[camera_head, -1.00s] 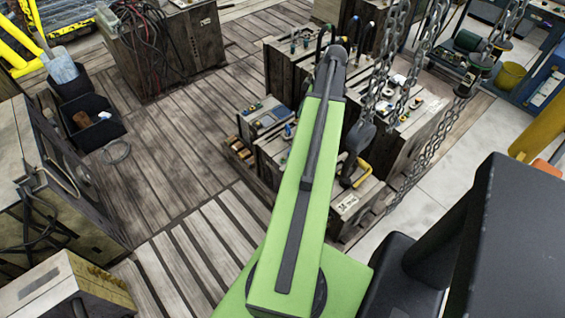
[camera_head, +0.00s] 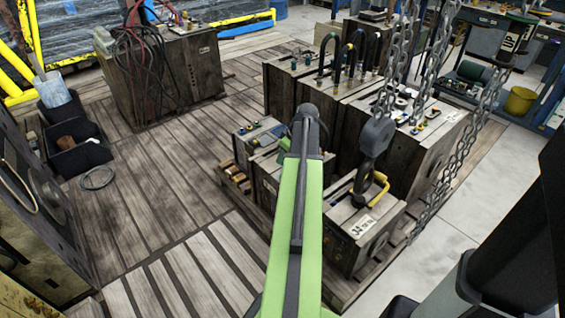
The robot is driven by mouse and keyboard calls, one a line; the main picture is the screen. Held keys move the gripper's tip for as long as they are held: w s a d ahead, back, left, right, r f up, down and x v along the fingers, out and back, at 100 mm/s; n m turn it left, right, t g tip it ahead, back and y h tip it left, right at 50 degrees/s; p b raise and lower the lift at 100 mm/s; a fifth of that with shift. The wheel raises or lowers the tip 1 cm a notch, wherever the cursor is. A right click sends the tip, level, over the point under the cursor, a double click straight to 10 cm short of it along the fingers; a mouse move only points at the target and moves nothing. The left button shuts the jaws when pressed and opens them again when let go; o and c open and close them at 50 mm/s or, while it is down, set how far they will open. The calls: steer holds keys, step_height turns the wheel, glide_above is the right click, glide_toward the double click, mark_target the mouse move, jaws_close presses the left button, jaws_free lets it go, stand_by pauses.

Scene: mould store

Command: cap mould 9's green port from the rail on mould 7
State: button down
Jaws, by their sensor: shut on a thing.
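A cluster of mould blocks with worn grey-brown sides stands right of centre. A front mould (camera_head: 345,248) has a white label (camera_head: 362,227) too small to read surely and a yellow handle (camera_head: 378,190). Beside it are a low mould (camera_head: 268,180) and a smaller one (camera_head: 247,145) with blue and yellow fittings on top. Taller moulds (camera_head: 283,95) behind carry ports and dark and green hoses (camera_head: 349,52). I cannot tell which are moulds 7 and 9, nor pick out the green port or cap rail. My green arm reaches towards the cluster; its gripper is hidden beyond the arm's dark end.
Chains with a dark hook (camera_head: 376,135) hang over the moulds, right of my arm. A large block with red and black cables (camera_head: 165,70) stands back left. The plank floor (camera_head: 165,185) between is clear.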

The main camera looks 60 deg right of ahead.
steer(key=shift+f+b, duration=2.5)
steer(key=shift+f, duration=0.05)
steer(key=shift+s+r, duration=0.1)
steer(key=shift+s, duration=0.05)
steer(key=shift+f, duration=0.35)
steer(key=shift+f+b, duration=0.1)
steer(key=shift+b, duration=0.25)
steer(key=shift+f+b, duration=0.3)
steer(key=shift+f+b, duration=0.3)
